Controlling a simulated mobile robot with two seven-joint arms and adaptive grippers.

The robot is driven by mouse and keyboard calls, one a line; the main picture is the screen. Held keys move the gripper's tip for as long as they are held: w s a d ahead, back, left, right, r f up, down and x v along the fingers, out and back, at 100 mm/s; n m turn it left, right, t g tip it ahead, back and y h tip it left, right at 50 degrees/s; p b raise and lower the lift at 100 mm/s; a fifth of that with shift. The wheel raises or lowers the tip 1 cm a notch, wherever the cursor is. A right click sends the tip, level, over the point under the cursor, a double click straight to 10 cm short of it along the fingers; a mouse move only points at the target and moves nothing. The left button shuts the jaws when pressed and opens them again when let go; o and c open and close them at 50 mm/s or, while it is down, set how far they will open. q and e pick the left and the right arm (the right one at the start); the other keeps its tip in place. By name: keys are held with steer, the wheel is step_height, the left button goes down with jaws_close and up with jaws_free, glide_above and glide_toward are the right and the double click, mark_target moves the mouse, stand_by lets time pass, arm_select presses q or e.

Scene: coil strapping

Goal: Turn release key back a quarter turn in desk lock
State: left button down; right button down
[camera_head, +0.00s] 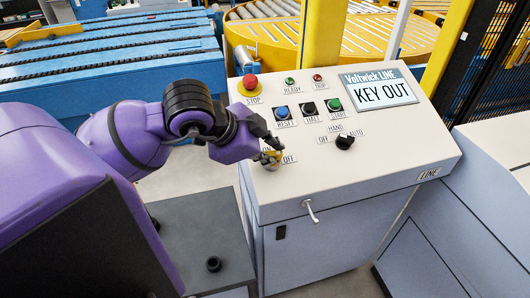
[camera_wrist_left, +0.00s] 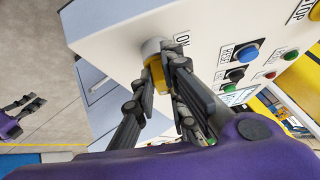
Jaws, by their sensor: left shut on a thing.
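The yellow release key (camera_wrist_left: 158,74) sits at the grey round desk lock (camera_wrist_left: 151,48) on the desk's sloping top. In the head view the key (camera_head: 272,154) shows only in part, at the panel's near left corner between the ON and OFF labels. My left gripper (camera_wrist_left: 164,82) is shut on the key, its dark fingers on either side of it. In the head view my left gripper (camera_head: 265,148) comes in from the left and covers part of the lock. The key's exact angle is hard to tell. My right gripper (camera_wrist_left: 24,104) shows small at the left of the wrist view.
The control desk (camera_head: 395,150) carries a red STOP button (camera_head: 250,82), several push buttons and a black selector knob (camera_head: 345,142). Its display (camera_head: 381,90) reads KEY OUT. A small handle (camera_head: 310,211) sticks out of the front. Blue conveyors (camera_head: 110,70) stand behind.

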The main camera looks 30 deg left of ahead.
arm_select(q)
steer(key=shift+s+d+f, duration=0.2)
steer(key=shift+d+f, duration=0.05)
steer(key=shift+f, duration=0.05)
steer(key=c, duration=1.7)
jaws_free()
steer(key=shift+n, duration=0.3)
steer(key=shift+w+r, duration=0.1)
steer(key=shift+r, duration=0.05)
steer(key=o, duration=0.3)
steer(key=shift+w+a, duration=0.1)
steer(key=shift+r, duration=0.1)
